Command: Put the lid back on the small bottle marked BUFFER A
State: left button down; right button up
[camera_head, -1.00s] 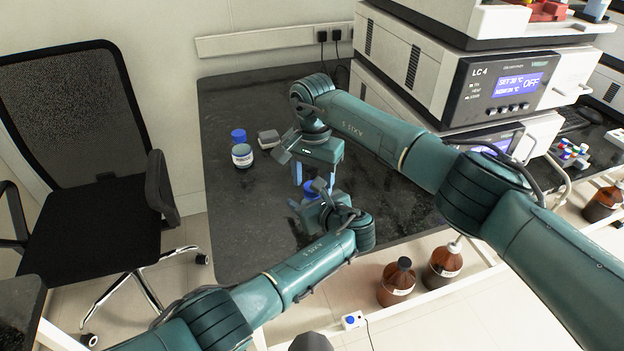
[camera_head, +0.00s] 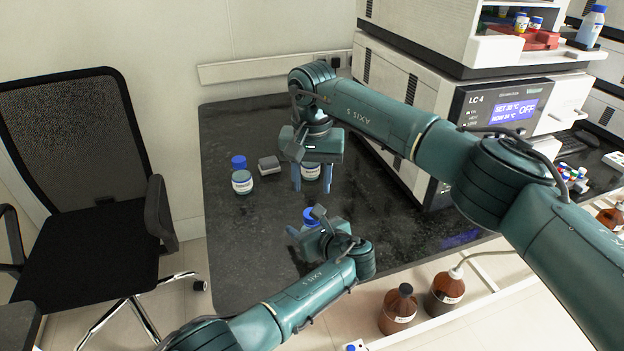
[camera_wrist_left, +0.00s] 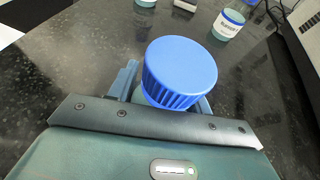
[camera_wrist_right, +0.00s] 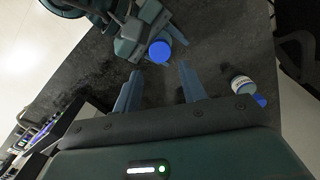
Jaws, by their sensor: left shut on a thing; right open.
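My right gripper (camera_head: 311,186) is open and empty, fingers down, behind the lid. I cannot surely read either label.
A grey block (camera_head: 269,165) lies between the two bottles. The LC 4 instrument (camera_head: 500,105) stands at the right of the dark bench (camera_head: 240,250). Brown bottles (camera_head: 397,310) stand below the front edge. The bench's left front is clear.

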dwell(0.3)
jog(key=shift+f, duration=3.95)
jog(key=shift+c, duration=0.4)
jog(key=c, duration=0.6)
jog(key=o, duration=1)
jog(key=shift+c, duration=0.2)
jog(key=shift+r, duration=0.1)
jog(key=shift+r, duration=2.2)
